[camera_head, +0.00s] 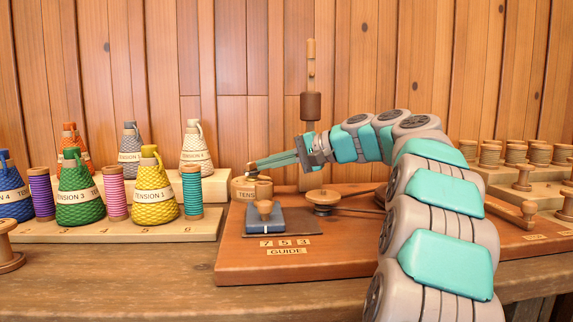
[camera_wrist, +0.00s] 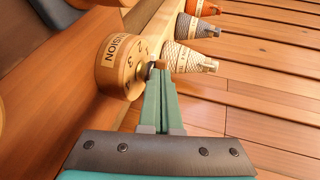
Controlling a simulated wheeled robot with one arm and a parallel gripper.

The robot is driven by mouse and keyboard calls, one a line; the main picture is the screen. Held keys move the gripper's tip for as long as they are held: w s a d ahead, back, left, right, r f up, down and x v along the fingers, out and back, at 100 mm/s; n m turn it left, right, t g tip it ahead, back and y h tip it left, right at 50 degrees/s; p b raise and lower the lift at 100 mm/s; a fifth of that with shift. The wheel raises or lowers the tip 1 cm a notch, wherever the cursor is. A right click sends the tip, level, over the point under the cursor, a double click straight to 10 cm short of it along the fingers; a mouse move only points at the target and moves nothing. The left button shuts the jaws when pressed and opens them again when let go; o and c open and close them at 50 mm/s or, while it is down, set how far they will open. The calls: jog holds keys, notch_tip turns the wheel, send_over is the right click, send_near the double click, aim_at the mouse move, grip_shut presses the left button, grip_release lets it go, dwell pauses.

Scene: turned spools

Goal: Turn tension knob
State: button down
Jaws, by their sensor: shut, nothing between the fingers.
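The tension knob is a round wooden drum with "TENSION" lettering. In the wrist view the knob (camera_wrist: 125,65) is at the upper left, with numbers on its face and a small peg at the face's right side. In the head view the knob (camera_head: 243,188) stands at the back left of the brown base board (camera_head: 240,245). My gripper (camera_wrist: 160,75) is shut and empty, its green fingers together with the tips at the peg beside the face. Whether the tips touch it I cannot tell. My gripper (camera_head: 252,170) also shows in the head view, reaching left over the knob.
A blue block (camera_head: 265,222) with a wooden peg and a pulley (camera_head: 322,200) stand on the board. Yarn cones such as the yellow one (camera_head: 152,190) and spools stand on the left rack. More spools stand on the right. A post (camera_head: 310,105) rises behind my gripper.

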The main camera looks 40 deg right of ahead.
aim_at(247, 165)
jog(key=shift+w+a, duration=0.3)
jog(key=shift+w, duration=0.15)
jog(key=shift+s+a+m+t+h+p, duration=0.1)
jog(key=shift+a+m+t+h+p, duration=0.2)
jog(key=shift+m+h, duration=0.35)
jog(key=shift+a+m+t+h+p, duration=0.2)
jog(key=shift+m+t+h, duration=0.1)
jog(key=shift+m+h, duration=0.35)
jog(key=shift+a+r+m+t+h+p, duration=0.25)
jog(key=shift+a+m+t+h+p, duration=0.2)
jog(key=shift+m+h+p, duration=0.45)
jog(key=m+h+p, duration=0.1)
jog(key=h, duration=0.1)
jog(key=a+m+h+p, duration=0.1)
jog(key=h+p, duration=0.1)
jog(key=shift+m+t+p, duration=0.25)
jog(key=shift+m+p, duration=0.05)
jog(key=shift+m, duration=0.1)
jog(key=shift+w+a+f+m+h+p, duration=0.1)
jog(key=shift+w+f+m+h+p, duration=0.1)
jog(key=shift+m+h+p, duration=0.6)
jog(key=shift+h, duration=0.5)
jog(key=shift+w+a+p, duration=0.15)
jog(key=shift+a+p, duration=0.05)
jog(key=shift+p, duration=0.55)
dwell(0.9)
